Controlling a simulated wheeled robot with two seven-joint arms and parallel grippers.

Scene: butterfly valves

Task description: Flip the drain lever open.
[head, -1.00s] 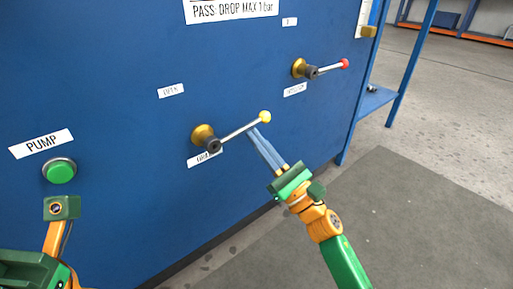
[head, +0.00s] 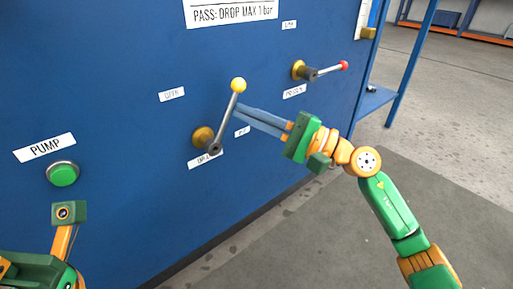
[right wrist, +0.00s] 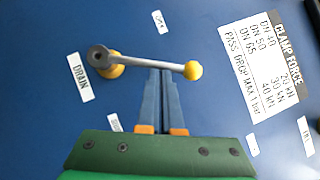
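The drain lever (head: 227,115) is a grey rod with a yellow ball knob on a brass hub on the blue panel. It points up and slightly right in the head view. In the right wrist view the lever (right wrist: 150,62) runs across just beyond the fingertips, its hub beside the DRAIN label (right wrist: 81,77). My right gripper (head: 240,112) has its blue fingers together, with nothing visible between them. Its tips are at the lever's right side, seemingly touching; exact contact is unclear. Only part of my left arm shows at lower left; its fingers are not visible.
A green PUMP button (head: 62,174) is at left. An OPEN label (head: 171,94) is up and left of the drain lever. A blue frame post (head: 408,70) stands at right.

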